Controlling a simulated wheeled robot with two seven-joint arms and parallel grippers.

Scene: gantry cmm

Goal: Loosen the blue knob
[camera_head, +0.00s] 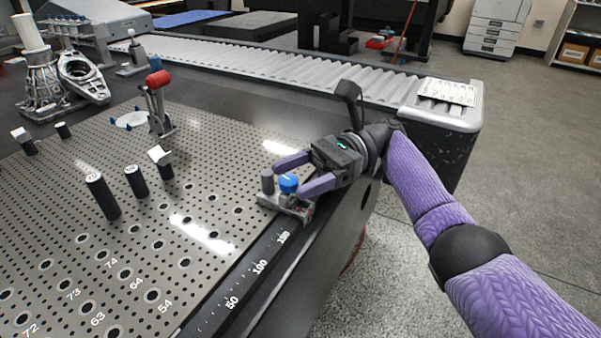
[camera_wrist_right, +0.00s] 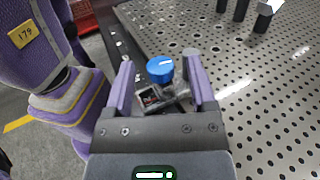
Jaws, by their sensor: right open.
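The blue knob (camera_head: 288,183) sits on top of a small metal fixture (camera_head: 290,207) at the right edge of the perforated plate. My right gripper (camera_head: 297,174) reaches in from the right, with its purple fingers open on either side of the knob. In the right wrist view the blue knob (camera_wrist_right: 160,69) stands between the two fingers of the right gripper (camera_wrist_right: 157,78), with a gap visible on each side. I cannot tell whether either finger touches the fixture. My left gripper is not in view.
The perforated plate (camera_head: 130,225) carries several black posts (camera_head: 102,196) and a red-topped clamp (camera_head: 158,100). A numbered scale (camera_head: 260,268) runs along the plate's edge. A ribbed cover (camera_head: 300,70) lies behind.

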